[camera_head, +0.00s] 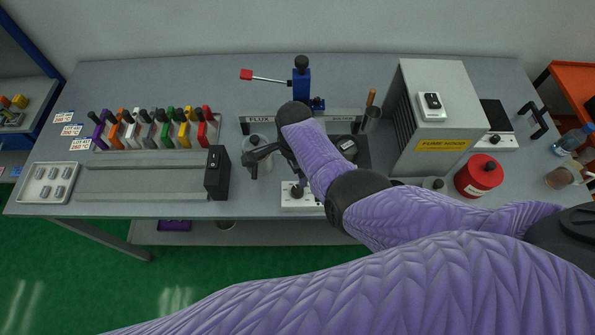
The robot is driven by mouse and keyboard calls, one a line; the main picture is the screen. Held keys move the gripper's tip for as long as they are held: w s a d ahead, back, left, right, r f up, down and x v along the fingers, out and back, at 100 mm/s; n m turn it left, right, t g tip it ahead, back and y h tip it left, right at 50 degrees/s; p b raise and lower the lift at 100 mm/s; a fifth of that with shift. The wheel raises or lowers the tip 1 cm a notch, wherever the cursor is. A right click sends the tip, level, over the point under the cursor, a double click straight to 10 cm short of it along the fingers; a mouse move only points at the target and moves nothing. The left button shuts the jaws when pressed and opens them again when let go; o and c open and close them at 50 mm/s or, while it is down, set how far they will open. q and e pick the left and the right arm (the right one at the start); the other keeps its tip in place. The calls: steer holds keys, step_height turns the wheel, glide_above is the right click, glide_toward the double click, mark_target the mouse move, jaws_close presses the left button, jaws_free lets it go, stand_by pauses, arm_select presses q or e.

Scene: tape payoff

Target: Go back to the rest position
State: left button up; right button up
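My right gripper (254,162), dark, is at the end of the purple-sleeved arm that comes in from the right. It is over the middle of the bench (120,85), by a grey cup (262,144) that it partly covers in this view. I cannot tell whether its fingers touch the cup, or whether they are open or shut. My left gripper is not in view. A purple sleeve fills the lower edge of the picture.
A rack of coloured tools (155,130), a black block on rails (216,172) and a tray of small parts (48,183) are at left. A blue lever press (301,82) stands behind my gripper. The fume hood (440,115) and a red can (479,176) are at right.

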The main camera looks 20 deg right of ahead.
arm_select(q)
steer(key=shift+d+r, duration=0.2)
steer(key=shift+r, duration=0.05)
arm_select(e)
steer(key=shift+r, duration=0.45)
